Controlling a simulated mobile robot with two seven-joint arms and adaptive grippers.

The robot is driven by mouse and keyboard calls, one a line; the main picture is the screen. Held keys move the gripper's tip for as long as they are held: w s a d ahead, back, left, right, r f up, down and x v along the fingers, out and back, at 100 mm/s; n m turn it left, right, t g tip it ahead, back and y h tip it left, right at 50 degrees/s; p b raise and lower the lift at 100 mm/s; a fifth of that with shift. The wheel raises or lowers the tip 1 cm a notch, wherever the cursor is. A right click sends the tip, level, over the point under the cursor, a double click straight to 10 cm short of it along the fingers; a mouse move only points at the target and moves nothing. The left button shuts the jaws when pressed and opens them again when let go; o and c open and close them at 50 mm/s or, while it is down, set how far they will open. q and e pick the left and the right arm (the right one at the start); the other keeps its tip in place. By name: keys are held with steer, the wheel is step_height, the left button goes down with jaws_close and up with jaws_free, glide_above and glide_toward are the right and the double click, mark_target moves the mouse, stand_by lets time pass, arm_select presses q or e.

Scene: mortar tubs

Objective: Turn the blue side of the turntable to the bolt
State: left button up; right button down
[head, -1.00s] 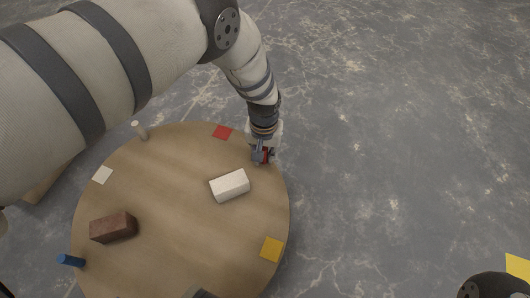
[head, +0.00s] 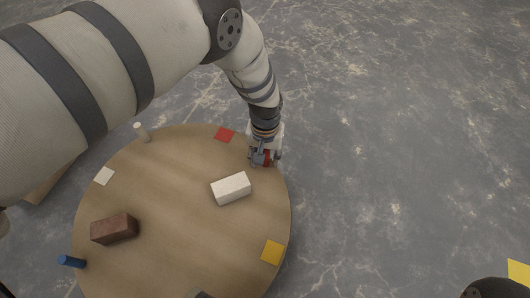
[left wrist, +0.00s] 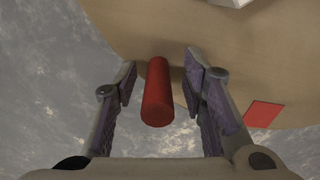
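The turntable (head: 165,200) is a round tan disc, cut off by the lower picture edge. My left gripper (head: 265,158) is at the upper right rim. In the left wrist view its open fingers (left wrist: 160,84) stand either side of a red peg (left wrist: 158,92), with gaps. I cannot make out a bolt. My right gripper is out of view.
A brown block (head: 114,229) and a white block (head: 231,188) lie on the disc. A dark thing at the bottom edge is unclear. Bare grey floor (head: 400,150) lies to the right, with a yellow patch (head: 518,271) at the lower right corner.

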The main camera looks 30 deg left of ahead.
arm_select(q)
step_height(320, 180, up, 12)
steer(key=shift+f, duration=0.15)
stand_by(0.3)
